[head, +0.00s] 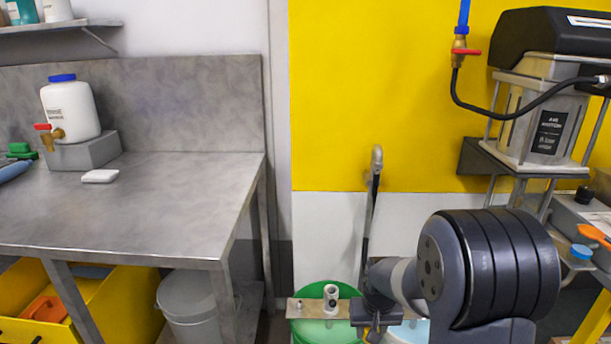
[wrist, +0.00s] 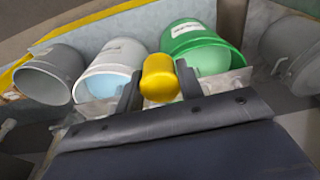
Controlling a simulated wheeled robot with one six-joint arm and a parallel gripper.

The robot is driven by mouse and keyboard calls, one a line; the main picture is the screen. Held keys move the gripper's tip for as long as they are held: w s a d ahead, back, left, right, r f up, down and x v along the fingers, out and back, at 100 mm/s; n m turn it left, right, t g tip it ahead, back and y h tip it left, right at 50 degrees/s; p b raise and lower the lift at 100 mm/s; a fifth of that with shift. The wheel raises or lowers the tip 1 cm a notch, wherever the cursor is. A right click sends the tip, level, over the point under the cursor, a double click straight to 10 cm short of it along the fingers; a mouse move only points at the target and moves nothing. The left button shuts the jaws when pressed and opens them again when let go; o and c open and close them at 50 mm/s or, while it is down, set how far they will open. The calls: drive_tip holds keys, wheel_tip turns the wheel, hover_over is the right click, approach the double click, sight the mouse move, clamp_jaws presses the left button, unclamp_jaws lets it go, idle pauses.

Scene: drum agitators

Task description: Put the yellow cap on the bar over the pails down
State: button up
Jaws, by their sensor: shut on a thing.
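The yellow cap (wrist: 158,79) is between the two fingers of my gripper (wrist: 158,84) in the wrist view, and the gripper is shut on it. I cannot tell whether the cap touches the bar. A light upright fitting (head: 330,298) stands on the bar left of my gripper. The green pail (head: 325,288) and the pail with light blue contents (wrist: 112,68) are under the bar.
A grey pail (wrist: 48,75) stands at the left in the wrist view. A metal bench (head: 130,205) is at the left with a white jug (head: 70,108). A bent pipe (head: 371,200) rises behind the pails. The air agitator (head: 540,110) stands at the right.

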drive_tip(key=r+p, duration=0.2)
drive_tip(key=p, duration=0.2)
drive_tip(key=s+r+p, duration=0.1)
drive_tip(key=r+p, duration=0.2)
drive_tip(key=p, duration=0.1)
drive_tip(key=r+p, duration=0.3)
drive_tip(key=shift+s+p, duration=0.15)
drive_tip(key=shift+p, duration=0.25)
drive_tip(key=p, duration=0.1)
drive_tip(key=r+p, duration=0.1)
drive_tip(key=p, duration=0.1)
drive_tip(key=shift+s+r, duration=0.25)
drive_tip(key=shift+r, duration=0.05)
drive_tip(key=shift+f, duration=0.1)
